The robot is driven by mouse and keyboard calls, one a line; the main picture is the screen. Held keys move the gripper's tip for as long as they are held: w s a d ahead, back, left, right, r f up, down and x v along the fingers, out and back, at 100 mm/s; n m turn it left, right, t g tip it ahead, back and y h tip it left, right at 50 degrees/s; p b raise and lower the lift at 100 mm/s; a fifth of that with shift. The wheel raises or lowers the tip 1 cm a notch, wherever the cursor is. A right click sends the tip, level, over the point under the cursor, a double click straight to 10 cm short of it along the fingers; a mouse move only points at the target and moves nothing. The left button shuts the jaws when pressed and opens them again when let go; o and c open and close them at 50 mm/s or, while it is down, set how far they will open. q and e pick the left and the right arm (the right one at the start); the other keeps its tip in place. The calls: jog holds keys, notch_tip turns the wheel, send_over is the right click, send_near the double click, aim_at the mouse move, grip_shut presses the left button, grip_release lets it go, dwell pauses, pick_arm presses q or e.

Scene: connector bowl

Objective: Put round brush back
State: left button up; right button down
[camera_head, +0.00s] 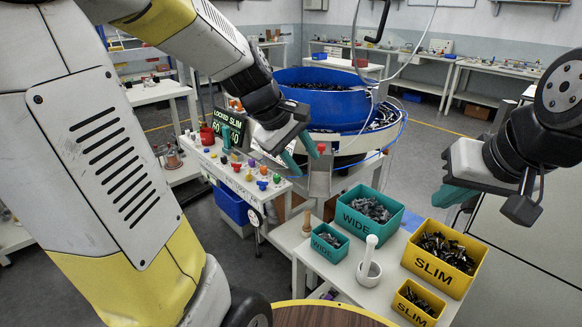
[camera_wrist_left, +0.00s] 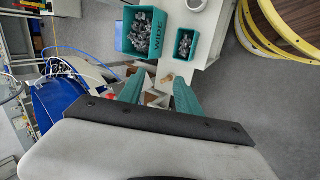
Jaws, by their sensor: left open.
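My left gripper (camera_head: 300,154) is open, its teal fingers above the near side of the blue bowl feeder; nothing shows between them. In the left wrist view its fingers (camera_wrist_left: 158,92) are spread apart. A small upright wooden piece (camera_head: 306,226) stands at the back left edge of the white table, below the left gripper; it also shows in the left wrist view (camera_wrist_left: 168,77). I cannot tell whether it is the round brush. A white cup with a white handle (camera_head: 369,268) stands on the same table. My right gripper (camera_head: 488,204) hangs at the right; its opening is unclear.
Teal WIDE bins (camera_head: 350,222) and yellow SLIM bins (camera_head: 428,273) with dark parts crowd the white table. The blue bowl feeder (camera_head: 318,75) stands behind. A panel with several coloured knobs (camera_head: 232,172) is at left. A round brown table (camera_head: 325,315) is in front.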

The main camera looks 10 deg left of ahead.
pick_arm(q)
jog(key=s+a+r+m+y, duration=0.1)
jog(key=s+r+m, duration=0.1)
jog(key=s+m, duration=0.3)
jog(key=s+a+r+m+t+y, duration=0.1)
jog(key=s+r+m, duration=0.1)
jog(key=s+m, duration=0.3)
jog(key=s, duration=0.3)
jog(key=shift+s+m+t, duration=0.3)
jog(key=shift+m, duration=0.1)
jog(key=shift+c, duration=0.5)
